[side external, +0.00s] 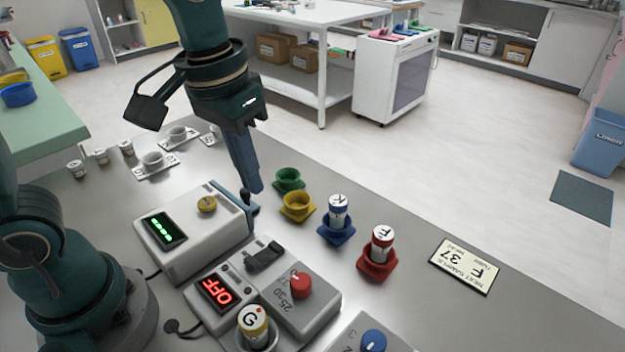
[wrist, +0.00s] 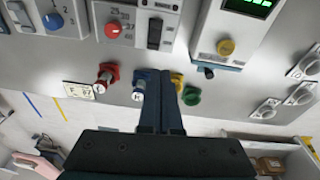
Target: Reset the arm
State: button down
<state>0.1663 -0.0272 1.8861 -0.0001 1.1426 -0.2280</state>
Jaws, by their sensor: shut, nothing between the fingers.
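My gripper (side external: 256,188) points down over the steel bench, its two dark blue fingers pressed together and empty. In the side view its tips appear close to a small black lever (side external: 247,197) on the end of the white unit with a green display (side external: 195,236). In the wrist view the shut fingers (wrist: 163,78) stand apart from the lever (wrist: 208,72), partly in front of the yellow holder (wrist: 177,80). I cannot tell the exact height of the tips.
Green (side external: 289,180), yellow (side external: 297,206), blue (side external: 336,230) and red (side external: 378,262) holders stand in a row; the blue and red ones hold vials. An "OFF" unit (side external: 217,290), a vial marked G (side external: 252,322) and a card marked F 37 (side external: 466,265) are nearby.

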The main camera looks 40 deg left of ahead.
jog(key=s+a+t, duration=0.4)
jog(key=s, duration=0.3)
jog(key=shift+m, duration=0.3)
